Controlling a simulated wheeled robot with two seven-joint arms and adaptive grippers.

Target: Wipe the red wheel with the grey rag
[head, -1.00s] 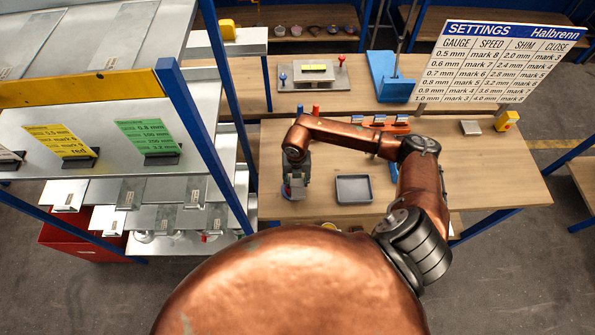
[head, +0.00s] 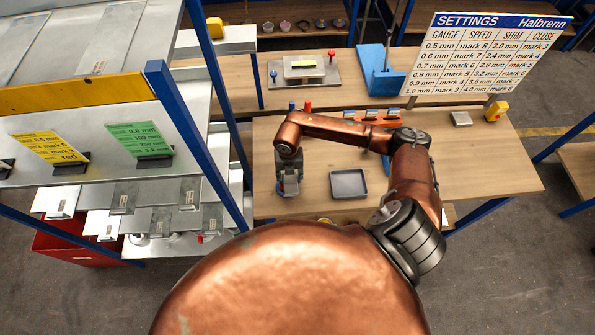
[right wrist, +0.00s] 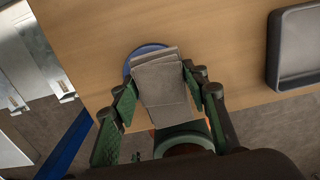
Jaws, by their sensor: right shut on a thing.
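My right gripper (head: 288,187) is over the left front part of the workbench. In the right wrist view its green-padded fingers (right wrist: 160,88) are shut on a folded grey rag (right wrist: 163,80). A round blue rim (right wrist: 146,52) shows behind the rag, partly covered by it. A dark green ring (right wrist: 185,137) with a little orange beside it shows below the rag, near the bench edge. I cannot make out the red wheel; the rag and gripper may hide it. Whether the rag touches anything cannot be told. My left gripper is not in view.
A grey tray (head: 349,184) lies right of the gripper on the bench (head: 470,170). Behind are an orange rack (head: 375,117), a red post (head: 307,105) and a blue post (head: 291,106). A metal shelf with cards (head: 140,139) stands left. The bench's right side is mostly clear.

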